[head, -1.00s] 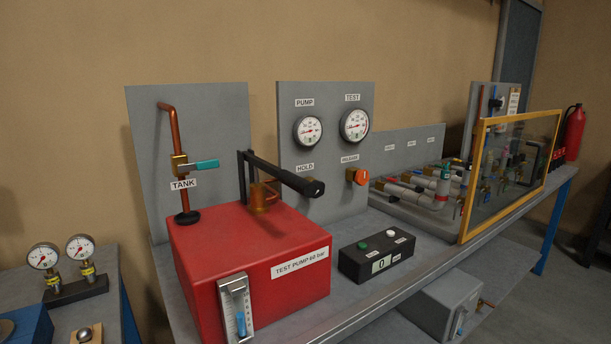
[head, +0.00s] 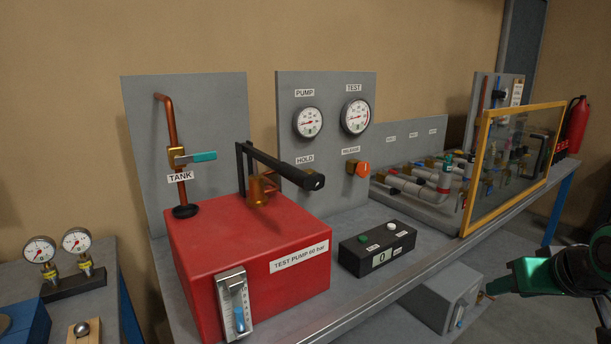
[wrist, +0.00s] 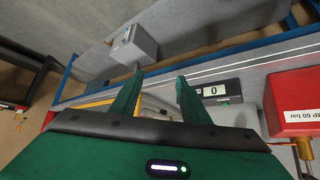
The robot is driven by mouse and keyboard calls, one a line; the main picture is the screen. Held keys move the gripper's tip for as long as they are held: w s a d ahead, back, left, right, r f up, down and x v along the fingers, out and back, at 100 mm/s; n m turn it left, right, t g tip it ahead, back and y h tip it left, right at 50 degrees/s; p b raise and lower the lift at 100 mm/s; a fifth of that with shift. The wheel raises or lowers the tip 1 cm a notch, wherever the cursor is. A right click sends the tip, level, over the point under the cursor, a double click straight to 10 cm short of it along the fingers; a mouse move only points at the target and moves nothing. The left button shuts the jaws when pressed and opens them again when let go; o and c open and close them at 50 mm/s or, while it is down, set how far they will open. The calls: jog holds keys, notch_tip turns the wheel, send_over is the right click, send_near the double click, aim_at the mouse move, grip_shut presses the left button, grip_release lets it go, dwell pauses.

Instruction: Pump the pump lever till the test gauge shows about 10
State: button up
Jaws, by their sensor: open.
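The pump lever (head: 287,168), a black bar with a thick grip end, stands on a brass pivot above the red test pump (head: 215,255). The round white test gauge (head: 356,116) is on the grey panel under the TEST label; its needle points to the lower left, near the low end, but the number is too small to read. The pump gauge (head: 308,122) beside it looks similar. My green gripper (wrist: 162,84) is open and empty in the wrist view, apart from the lever. In the head view, part of my green arm end shows at the right edge, right of the bench.
The tank valve (head: 192,157) has a teal handle. The orange release knob (head: 361,169) sits below the test gauge. A black counter box (head: 376,252) shows 0. A yellow-framed clear guard (head: 480,176) stands at the right. Free floor lies in front of the bench.

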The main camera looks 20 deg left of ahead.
aim_at(315, 187)
jog(key=w+a+r+n+t+y, duration=0.1)
jog(key=a+r+n+t+y, duration=0.2)
jog(key=a, duration=0.9)
jog(key=w+a+r+n+y, duration=0.2)
jog(key=a+r+y, duration=0.25)
jog(key=a, duration=0.75)
jog(key=s+a+r+y, duration=0.1)
jog(key=s+a+r, duration=0.1)
jog(key=a+r, duration=0.1)
jog(key=s+a+r+n+y, duration=0.1)
jog(key=s+a+r+y, duration=0.1)
jog(key=a, duration=0.3)
jog(key=s+a+r+y, duration=0.2)
jog(key=a+r, duration=0.2)
jog(key=shift+a+r, duration=0.15)
jog(key=shift+a, duration=0.25)
jog(key=shift+w+a+r+t, duration=0.2)
jog(key=shift+w+a+t, duration=0.1)
jog(key=shift+w, duration=0.1)
jog(key=x, duration=0.9)
jog(key=shift+w+a+f, duration=0.1)
jog(key=shift+w+a, duration=0.15)
jog(key=shift+w, duration=0.05)
